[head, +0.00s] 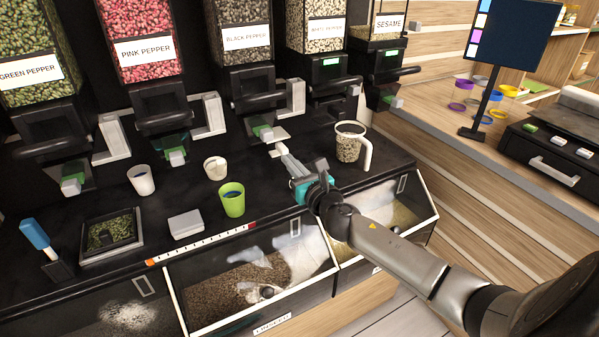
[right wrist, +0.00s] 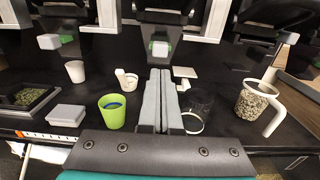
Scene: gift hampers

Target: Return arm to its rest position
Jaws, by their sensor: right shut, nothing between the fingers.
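My right gripper (head: 280,149) reaches in from the right over the black counter. Its two pale fingers are together with nothing between them. In the right wrist view the shut gripper (right wrist: 161,78) points towards the dispensers. A clear jug (head: 349,146) with a white handle and speckled contents stands to its right; the jug also shows in the right wrist view (right wrist: 253,101). A green cup (head: 232,202) with something blue inside stands to its left. A dark cup (right wrist: 196,110) shows just right of the fingers in the right wrist view. My left gripper is not in view.
Pepper and sesame dispensers (head: 246,50) line the back. White cups (head: 142,181), a white box (head: 186,224) and a square herb tray (head: 112,237) stand to the left. Slanted clear-fronted bins (head: 262,285) lie along the front. A screen (head: 512,38) stands on the wooden counter at right.

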